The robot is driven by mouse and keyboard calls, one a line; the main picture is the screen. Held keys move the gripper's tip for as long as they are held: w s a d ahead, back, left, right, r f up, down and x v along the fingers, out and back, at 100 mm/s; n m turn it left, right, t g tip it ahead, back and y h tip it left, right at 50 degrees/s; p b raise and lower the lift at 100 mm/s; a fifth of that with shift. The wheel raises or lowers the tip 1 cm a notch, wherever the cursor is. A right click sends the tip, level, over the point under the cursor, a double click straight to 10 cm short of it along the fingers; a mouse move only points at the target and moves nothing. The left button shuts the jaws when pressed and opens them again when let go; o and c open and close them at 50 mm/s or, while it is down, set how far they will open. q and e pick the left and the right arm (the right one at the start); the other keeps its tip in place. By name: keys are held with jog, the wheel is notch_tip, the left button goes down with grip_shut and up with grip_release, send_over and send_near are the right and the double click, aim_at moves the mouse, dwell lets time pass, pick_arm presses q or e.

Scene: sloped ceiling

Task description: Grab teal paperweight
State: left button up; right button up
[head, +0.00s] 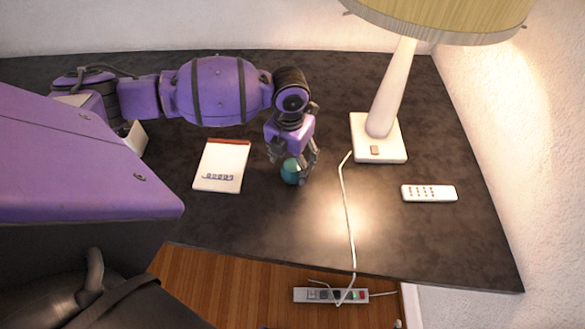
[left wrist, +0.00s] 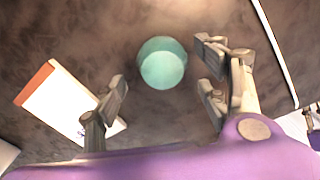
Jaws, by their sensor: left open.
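The teal paperweight (head: 291,171) is a small rounded object on the dark tabletop (head: 270,225). My left gripper (head: 293,165) is above it, with fingers pointing down on either side of it in the head view. In the left wrist view, the teal paperweight (left wrist: 162,63) lies ahead of the open fingers of my left gripper (left wrist: 165,88), in the gap between them and nearer the right finger. I cannot tell whether any finger touches it.
A notepad (head: 220,168) lies left of the paperweight. A lamp with a square white base (head: 394,154) stands to the right, its white cord (head: 349,220) running over the front edge to a power strip (head: 330,295). A white remote (head: 429,193) lies further right.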

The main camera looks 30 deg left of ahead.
aim_at(291, 163)
pick_arm(q)
jog(key=shift+w+f, duration=0.25)
jog(key=shift+f, duration=1.3)
pick_arm(e)
jog(key=shift+w+a+r, duration=0.1)
jog(key=shift+w+r, duration=0.15)
jog(key=shift+w, duration=0.2)
jog(key=shift+w+a+r, duration=0.1)
jog(key=shift+w+r, duration=0.1)
jog(key=shift+w, duration=0.2)
pick_arm(q)
jog(key=shift+c, duration=0.2)
jog(key=c, duration=1.4)
jog(key=shift+r, duration=0.1)
jog(key=shift+c, duration=0.5)
pick_arm(e)
jog(key=shift+s+f, duration=0.15)
jog(key=shift+s, duration=0.25)
